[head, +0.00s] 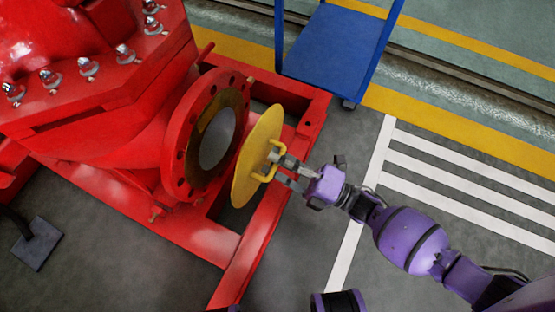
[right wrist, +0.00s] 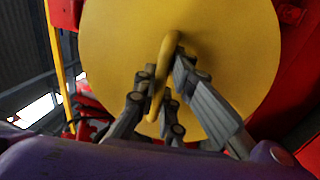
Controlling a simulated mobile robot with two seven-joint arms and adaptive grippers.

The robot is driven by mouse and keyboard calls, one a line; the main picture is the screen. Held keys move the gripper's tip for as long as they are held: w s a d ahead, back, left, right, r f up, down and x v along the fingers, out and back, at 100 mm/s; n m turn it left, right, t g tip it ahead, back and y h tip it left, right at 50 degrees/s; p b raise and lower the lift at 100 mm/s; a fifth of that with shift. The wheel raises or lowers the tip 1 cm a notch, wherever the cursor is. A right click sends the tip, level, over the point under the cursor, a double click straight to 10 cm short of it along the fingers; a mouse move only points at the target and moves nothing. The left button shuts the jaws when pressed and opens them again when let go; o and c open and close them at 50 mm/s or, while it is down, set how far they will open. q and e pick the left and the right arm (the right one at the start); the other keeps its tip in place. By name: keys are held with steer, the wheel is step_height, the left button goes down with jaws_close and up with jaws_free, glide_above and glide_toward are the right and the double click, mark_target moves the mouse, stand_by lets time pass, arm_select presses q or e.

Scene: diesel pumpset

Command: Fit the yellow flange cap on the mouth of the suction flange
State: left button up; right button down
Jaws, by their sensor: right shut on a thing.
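The yellow flange cap (head: 257,155) is a round disc with a bar handle on its outer face. My right gripper (head: 279,168) is shut on that handle and holds the cap upright. The suction flange (head: 207,135) is a red ring with bolt holes and a grey round mouth, on the red pump. The cap stands to the right of the flange, apart from it, with a gap between in the head view. In the right wrist view the cap (right wrist: 110,60) fills the middle and hides the flange mouth; the fingers (right wrist: 168,85) are around the handle. My left gripper does not show.
The red pump body (head: 110,110) with several bolts fills the left. A red base frame (head: 262,235) runs beneath the flange and cap. A blue cart (head: 332,45) stands behind. The grey floor at right, with white stripes (head: 450,180), is clear.

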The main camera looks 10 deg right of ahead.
mark_target(262, 156)
steer(key=shift+f+b+x, duration=0.15)
steer(key=shift+f+x, duration=0.05)
steer(key=shift+x, duration=0.75)
steer(key=shift+f+b+x, duration=0.15)
steer(key=shift+f+x, duration=0.05)
steer(key=shift+x, duration=0.75)
steer(key=shift+f+b+x, duration=0.15)
steer(key=shift+f+x, duration=0.05)
steer(key=shift+x, duration=0.8)
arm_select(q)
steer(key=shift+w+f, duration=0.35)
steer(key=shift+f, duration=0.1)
arm_select(e)
steer(key=shift+w+a, duration=0.1)
steer(key=shift+a, duration=0.05)
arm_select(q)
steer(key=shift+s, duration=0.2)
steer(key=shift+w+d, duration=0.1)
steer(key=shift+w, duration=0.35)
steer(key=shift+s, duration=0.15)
arm_select(e)
steer(key=shift+w+a, duration=0.2)
steer(key=shift+a, duration=0.1)
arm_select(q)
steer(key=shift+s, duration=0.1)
